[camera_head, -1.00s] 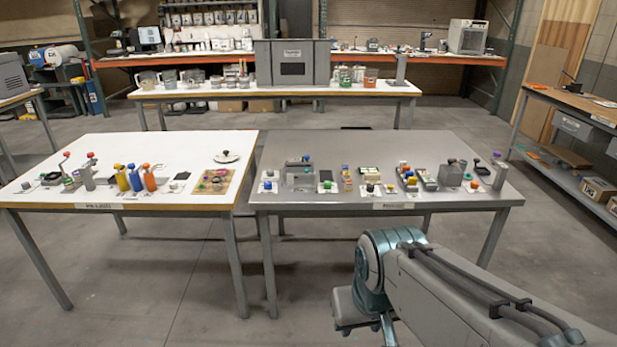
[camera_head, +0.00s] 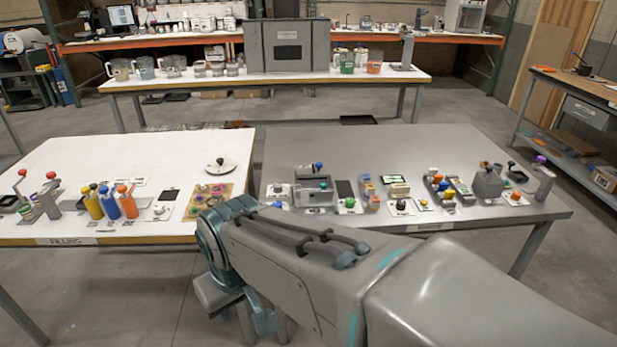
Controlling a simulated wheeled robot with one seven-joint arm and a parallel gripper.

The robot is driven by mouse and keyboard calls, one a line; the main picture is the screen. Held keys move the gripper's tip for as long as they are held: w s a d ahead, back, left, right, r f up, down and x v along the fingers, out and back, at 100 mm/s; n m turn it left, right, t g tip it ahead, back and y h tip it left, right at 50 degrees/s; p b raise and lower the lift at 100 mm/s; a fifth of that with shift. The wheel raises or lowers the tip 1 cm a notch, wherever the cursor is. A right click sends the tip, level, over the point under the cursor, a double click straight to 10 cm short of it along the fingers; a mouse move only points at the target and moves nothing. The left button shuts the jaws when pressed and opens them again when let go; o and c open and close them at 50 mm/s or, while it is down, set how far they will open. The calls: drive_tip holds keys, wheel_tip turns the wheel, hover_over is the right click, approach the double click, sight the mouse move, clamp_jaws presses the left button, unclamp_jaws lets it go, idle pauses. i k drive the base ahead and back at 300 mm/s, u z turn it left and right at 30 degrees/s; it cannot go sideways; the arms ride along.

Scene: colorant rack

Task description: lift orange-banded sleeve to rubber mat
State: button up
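I cannot pick out an orange-banded sleeve for certain at this size. A small group of coloured pieces with some orange (camera_head: 369,191) stands on the grey table's near half. My arm reaches in from the lower right and bends down in front of the tables' near edges. My gripper's fingers do not show.
Yellow, blue and orange bottles (camera_head: 127,201) stand on the white table (camera_head: 120,160). The grey table (camera_head: 420,150) holds a grey fixture (camera_head: 314,190) and several knobbed parts; its far half is clear. A back bench (camera_head: 200,82) carries jugs and a grey cabinet (camera_head: 287,47).

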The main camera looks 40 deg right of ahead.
sight(375, 203)
drive_tip(key=z, duration=0.5)
drive_tip(key=i, duration=0.95)
drive_tip(key=z, duration=1.05)
drive_tip(key=i, duration=0.3)
drive_tip(key=z, duration=0.3)
